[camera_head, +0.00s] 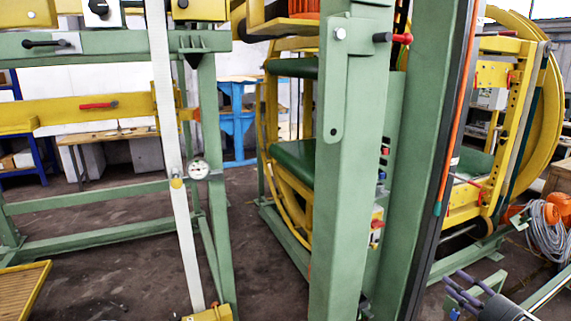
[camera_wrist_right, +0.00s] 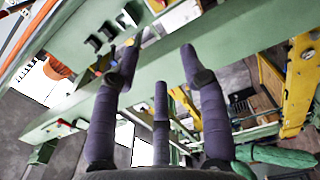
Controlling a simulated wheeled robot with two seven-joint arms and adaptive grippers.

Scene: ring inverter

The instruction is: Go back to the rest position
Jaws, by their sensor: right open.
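My right gripper (camera_head: 462,290) is at the lower right corner of the head view, with its purple-grey fingers pointing up and left. In the right wrist view the fingers of this gripper (camera_wrist_right: 160,75) are spread apart with nothing between them. Green machine beams lie beyond the fingertips there; I cannot tell the exact gap. The ring inverter shows in the head view as a large yellow ring (camera_head: 553,95) at the right and green pads (camera_head: 293,160) in the middle. My left gripper is not in view.
A thick green post (camera_head: 345,200) stands close in front, left of my right gripper. A green frame (camera_head: 85,230) with a white upright strip (camera_head: 167,120) stands at the left. A coiled grey cable (camera_head: 543,226) hangs at the far right. Dark floor (camera_head: 100,285) is open at lower left.

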